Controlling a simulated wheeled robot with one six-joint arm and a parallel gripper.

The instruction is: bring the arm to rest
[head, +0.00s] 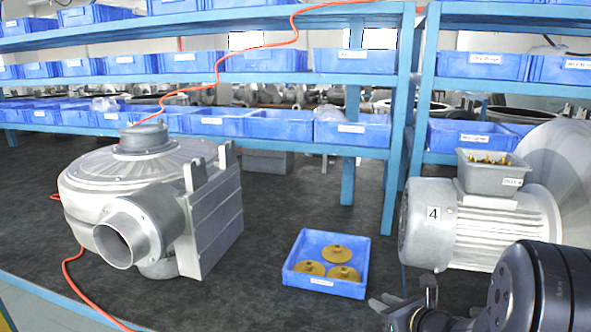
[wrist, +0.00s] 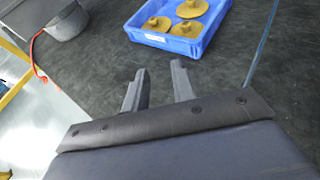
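My gripper (wrist: 160,68) shows in the wrist view with its two grey fingers apart and nothing between them. In the head view my gripper (head: 403,297) is low at the bottom right, at the end of my dark arm, in front of the motor. It is to the right of and nearer than a blue bin (head: 325,286) holding three yellow flanged parts (head: 338,253). In the wrist view the bin (wrist: 182,45) lies beyond the fingertips, apart from them. Part of the gripper is hidden by the picture's lower edge.
A large silver blower (head: 140,200) stands on the dark bench at left. A grey motor (head: 470,225) marked 4 stands close behind my arm. Blue shelving (head: 345,180) with blue bins stands behind. An orange hose (head: 68,275) runs around the blower. The bench between blower and bin is clear.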

